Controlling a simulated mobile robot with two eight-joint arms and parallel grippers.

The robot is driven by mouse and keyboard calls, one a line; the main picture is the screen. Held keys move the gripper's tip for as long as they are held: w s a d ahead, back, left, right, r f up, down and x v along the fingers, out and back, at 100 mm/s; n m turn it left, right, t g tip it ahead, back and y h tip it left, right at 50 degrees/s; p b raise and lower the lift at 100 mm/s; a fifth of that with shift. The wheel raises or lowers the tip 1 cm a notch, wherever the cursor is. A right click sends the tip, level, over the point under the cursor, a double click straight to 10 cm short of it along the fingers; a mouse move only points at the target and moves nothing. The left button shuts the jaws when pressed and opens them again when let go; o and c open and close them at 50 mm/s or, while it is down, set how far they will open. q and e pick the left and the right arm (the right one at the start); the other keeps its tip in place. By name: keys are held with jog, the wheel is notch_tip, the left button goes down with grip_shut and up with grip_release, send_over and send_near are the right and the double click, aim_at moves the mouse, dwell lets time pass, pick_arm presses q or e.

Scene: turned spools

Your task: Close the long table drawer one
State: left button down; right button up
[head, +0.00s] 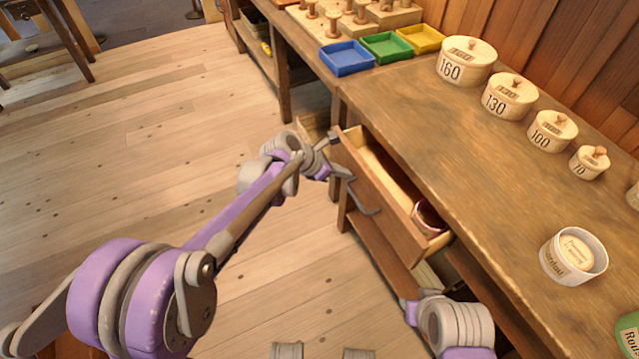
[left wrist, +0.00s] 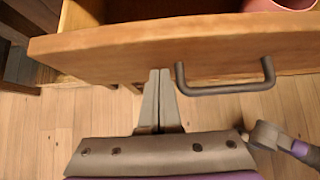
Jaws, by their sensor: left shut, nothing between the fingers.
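The long table drawer (head: 378,200) stands pulled out from under the workbench. Its wooden front and grey bar handle (head: 368,205) face the open floor. A dark red round thing (head: 428,216) lies inside at its near end. In the left wrist view the drawer front (left wrist: 130,50) spans the top, with the handle (left wrist: 226,90) to the right of the fingers. My left gripper (head: 342,172) is shut and empty at the outer side of the drawer front, beside the handle. Its fingertips (left wrist: 160,72) are close to the panel's lower edge; I cannot tell whether they touch.
The workbench top (head: 440,120) carries lidded round boxes (head: 466,62), an open white tub (head: 573,256) and blue, green and yellow trays (head: 346,57). Part of my right arm (head: 455,322) is beside the bench at the bottom.

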pick_arm(q)
jog(key=w+d, duration=0.1)
jog(key=d, duration=0.2)
jog(key=w+d, duration=0.2)
jog(key=d, duration=0.1)
jog(key=w+d, duration=0.2)
jog(key=d, duration=0.1)
jog(key=shift+w+d, duration=0.1)
jog(key=shift+w, duration=0.05)
jog(key=shift+w+d+r, duration=0.1)
jog(key=shift+w+d, duration=0.05)
jog(key=shift+d, duration=0.1)
